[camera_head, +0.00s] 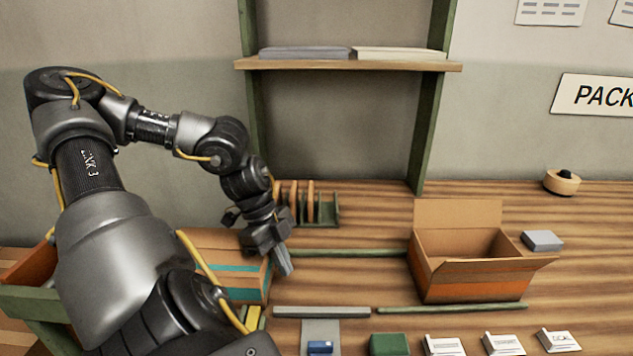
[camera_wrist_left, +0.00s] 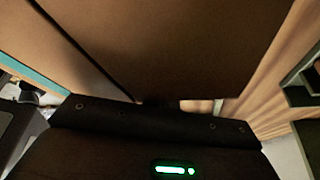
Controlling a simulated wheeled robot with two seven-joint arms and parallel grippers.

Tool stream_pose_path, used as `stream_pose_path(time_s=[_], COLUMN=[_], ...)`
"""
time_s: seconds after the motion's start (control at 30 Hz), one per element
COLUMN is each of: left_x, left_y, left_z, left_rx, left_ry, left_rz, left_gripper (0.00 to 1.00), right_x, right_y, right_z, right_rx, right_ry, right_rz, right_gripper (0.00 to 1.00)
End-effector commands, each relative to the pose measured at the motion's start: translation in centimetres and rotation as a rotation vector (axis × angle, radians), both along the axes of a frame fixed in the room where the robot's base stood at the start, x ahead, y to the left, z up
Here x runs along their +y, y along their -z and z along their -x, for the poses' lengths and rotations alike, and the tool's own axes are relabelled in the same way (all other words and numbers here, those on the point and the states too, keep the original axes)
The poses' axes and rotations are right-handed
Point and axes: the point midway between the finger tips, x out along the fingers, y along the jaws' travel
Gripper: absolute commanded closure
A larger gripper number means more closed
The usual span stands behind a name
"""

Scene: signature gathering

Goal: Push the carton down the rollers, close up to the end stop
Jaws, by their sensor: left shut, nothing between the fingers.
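A closed brown carton with teal bands (camera_head: 228,283) stands at left centre, partly hidden by my left arm. My left gripper (camera_head: 284,264) is shut and empty, pointing down at the carton's right end. Whether it touches the carton cannot be told. In the left wrist view a large brown cardboard surface (camera_wrist_left: 190,45) fills the upper middle, close in front of the gripper, with a teal band (camera_wrist_left: 35,70) at left. An open-topped carton (camera_head: 465,282) stands to the right, its flaps spread. Single rollers and an end stop cannot be made out. My right gripper is not in view.
Green rails (camera_head: 362,253) run between the cartons, with a clear gap there. A small rack (camera_head: 322,212) stands behind the gripper. A green block (camera_head: 389,345) and white labelled cards (camera_head: 503,345) line the front. A grey block (camera_head: 542,241) lies right of the open carton.

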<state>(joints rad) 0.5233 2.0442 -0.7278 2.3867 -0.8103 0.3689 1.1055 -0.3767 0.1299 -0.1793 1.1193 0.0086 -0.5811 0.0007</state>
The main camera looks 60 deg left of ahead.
Motion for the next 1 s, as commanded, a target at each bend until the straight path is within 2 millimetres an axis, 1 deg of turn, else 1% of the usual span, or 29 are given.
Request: stream_pose_path(time_s=[0.5,1.0], left_x=[3.2,6.3], left_y=[0.1,0.0], left_z=[4.4,8.9], left_rx=[0.001,0.0], left_ry=[-0.005,-0.004], left_rz=[-0.002,-0.001], left_gripper=[1.0,1.0], right_x=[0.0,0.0], right_y=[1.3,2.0], right_z=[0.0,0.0], right_rx=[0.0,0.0], right_ry=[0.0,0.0], right_rz=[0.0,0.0], right_gripper=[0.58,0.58])
